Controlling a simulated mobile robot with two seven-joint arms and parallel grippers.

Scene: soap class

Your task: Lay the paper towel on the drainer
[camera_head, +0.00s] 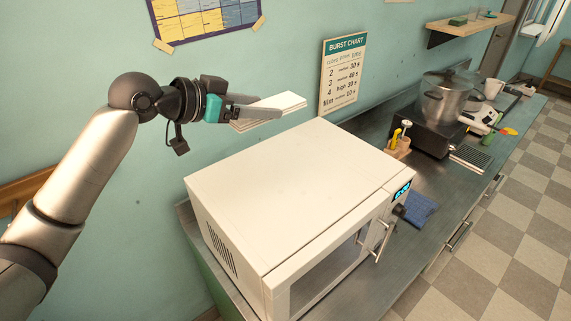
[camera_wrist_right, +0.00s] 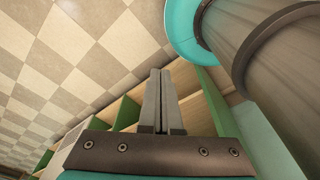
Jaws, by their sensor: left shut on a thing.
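My left gripper (camera_head: 245,109) is shut on a flat white folded paper towel (camera_head: 285,101), held in the air above the back of the white microwave (camera_head: 285,185). The fingers hide part of the towel. A small ribbed rack (camera_head: 471,158), which looks like the drainer, lies on the metal counter to the right, in front of the black unit under the pot. The towel is well apart from it. My right gripper (camera_wrist_right: 159,95) shows only in the right wrist view, its two fingers together and empty.
The microwave stands between my left gripper and the counter front. A blue cloth (camera_head: 419,209) lies beside it. The wall with a burst chart (camera_head: 342,72) is close behind.

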